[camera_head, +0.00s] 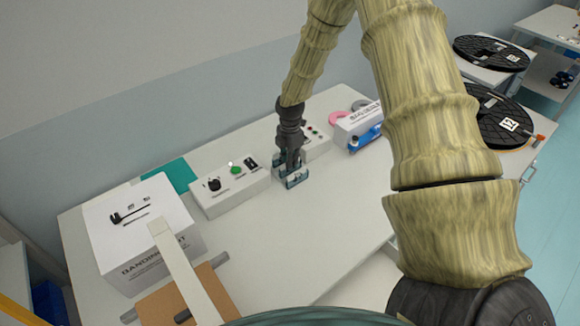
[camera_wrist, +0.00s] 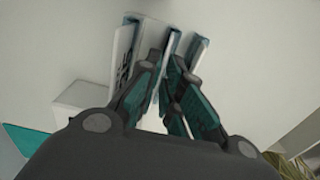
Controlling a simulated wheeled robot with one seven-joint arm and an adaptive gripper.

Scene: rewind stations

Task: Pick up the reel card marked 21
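Several upright cards with teal edges stand close together in a small holder (camera_head: 296,181) on the white table. In the wrist view they show as a left card (camera_wrist: 124,52) with dark print, a middle card (camera_wrist: 170,45) and a right card (camera_wrist: 196,44). The print is tilted and blurred, so I cannot read which is marked 21. My gripper (camera_head: 291,160) points down at the cards. In the wrist view its teal-padded fingertips (camera_wrist: 166,68) are close together around the middle card's near end. I cannot tell whether they touch it.
A white control box (camera_head: 228,187) with a green button stands left of the cards, and another box (camera_head: 316,143) behind them. A banding machine (camera_head: 140,240) fills the table's left end. Black reels (camera_head: 495,120) lie at right.

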